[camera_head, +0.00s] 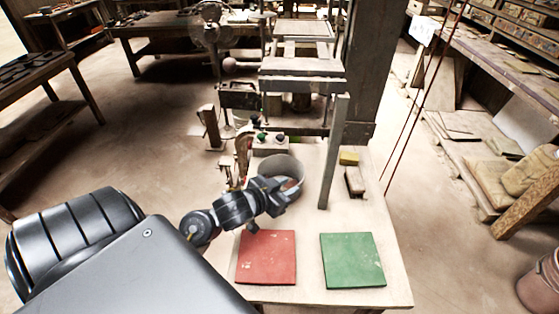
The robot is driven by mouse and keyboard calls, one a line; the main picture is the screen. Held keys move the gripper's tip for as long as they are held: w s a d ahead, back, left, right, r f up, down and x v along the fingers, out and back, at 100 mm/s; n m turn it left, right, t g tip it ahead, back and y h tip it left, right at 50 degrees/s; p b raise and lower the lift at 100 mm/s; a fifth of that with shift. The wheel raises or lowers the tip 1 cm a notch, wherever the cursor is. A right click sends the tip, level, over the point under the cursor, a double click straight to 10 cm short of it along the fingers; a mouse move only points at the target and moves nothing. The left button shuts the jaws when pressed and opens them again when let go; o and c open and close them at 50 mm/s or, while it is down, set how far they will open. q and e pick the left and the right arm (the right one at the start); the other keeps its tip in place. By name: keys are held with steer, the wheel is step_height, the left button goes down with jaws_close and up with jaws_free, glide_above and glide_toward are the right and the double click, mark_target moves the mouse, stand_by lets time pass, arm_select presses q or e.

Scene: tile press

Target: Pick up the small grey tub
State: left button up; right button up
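The small grey tub (287,163) stands upright on the pale worktable, in front of the press. It is round and open at the top, with something reddish showing inside. My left gripper (288,190) reaches in from the left and is at the tub's near side, covering part of its front wall. The fingers are small and dark here. I cannot tell whether they touch the tub or are closed on its wall. My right gripper is not in view.
A red tile (267,258) and a green tile (353,261) lie at the table's front. A yellow block (349,158) and a brown-and-pale block (355,182) lie right of the press post (333,150). A box with coloured buttons (270,143) stands behind the tub.

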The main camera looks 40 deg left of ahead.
arm_select(q)
steer(key=x, duration=0.5)
steer(key=shift+a+f, duration=0.1)
steer(key=shift+f, duration=0.15)
steer(key=shift+s, duration=0.1)
jaws_close()
